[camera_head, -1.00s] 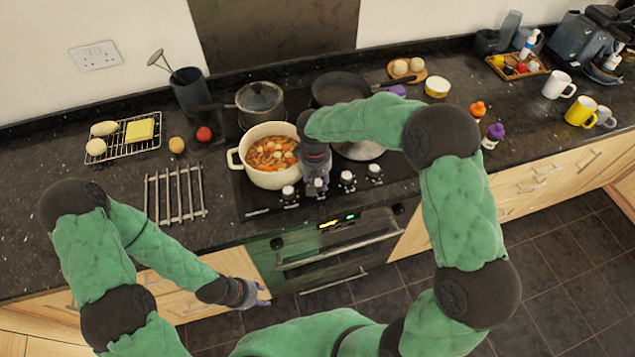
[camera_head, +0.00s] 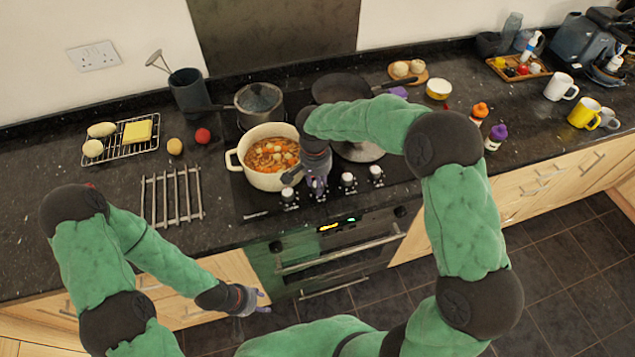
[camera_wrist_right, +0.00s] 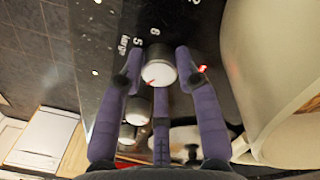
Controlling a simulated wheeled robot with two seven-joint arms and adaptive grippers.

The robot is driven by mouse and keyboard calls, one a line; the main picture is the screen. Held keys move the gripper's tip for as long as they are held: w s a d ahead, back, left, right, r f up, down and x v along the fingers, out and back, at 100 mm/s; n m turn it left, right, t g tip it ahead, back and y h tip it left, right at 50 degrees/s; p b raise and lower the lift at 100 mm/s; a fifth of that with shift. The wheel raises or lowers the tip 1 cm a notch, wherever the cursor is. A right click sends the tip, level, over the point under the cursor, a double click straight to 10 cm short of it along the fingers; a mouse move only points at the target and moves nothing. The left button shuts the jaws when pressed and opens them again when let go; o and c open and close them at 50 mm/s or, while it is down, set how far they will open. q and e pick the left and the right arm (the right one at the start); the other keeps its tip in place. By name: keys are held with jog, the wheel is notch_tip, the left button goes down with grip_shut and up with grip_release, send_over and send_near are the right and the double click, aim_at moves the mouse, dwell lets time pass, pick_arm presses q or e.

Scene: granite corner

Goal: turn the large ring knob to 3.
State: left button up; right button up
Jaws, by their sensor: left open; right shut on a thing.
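The large ring knob (camera_wrist_right: 155,65) is a round knob with a pale face and a red mark toward its lower left in the right wrist view. The word "large" and the digits 5 and 6 are printed beside it; a 3 cannot be made out. My right gripper (camera_wrist_right: 160,80) is shut on this knob, its purple fingers around it. In the head view my right gripper (camera_head: 317,185) is at the hob's front knob row and mostly hides the knob. My left gripper (camera_head: 258,300) is open and empty, low in front of the cabinets.
Other knobs (camera_head: 347,181) stand close beside my right gripper. A cream pot of stew (camera_head: 234,160) is just left of my right gripper, and its wall is close in the wrist view (camera_wrist_right: 250,60). A saucepan (camera_head: 258,98) and a frying pan (camera_head: 340,88) stand behind.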

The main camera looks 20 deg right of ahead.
jog(key=shift+m, duration=0.3)
dwell(0.4)
jog(key=o, duration=1.1)
jog(key=shift+o, duration=0.2)
notch_tip(320, 180, up, 12)
jog(key=shift+w+a, duration=0.2)
jog(key=shift+w, duration=0.05)
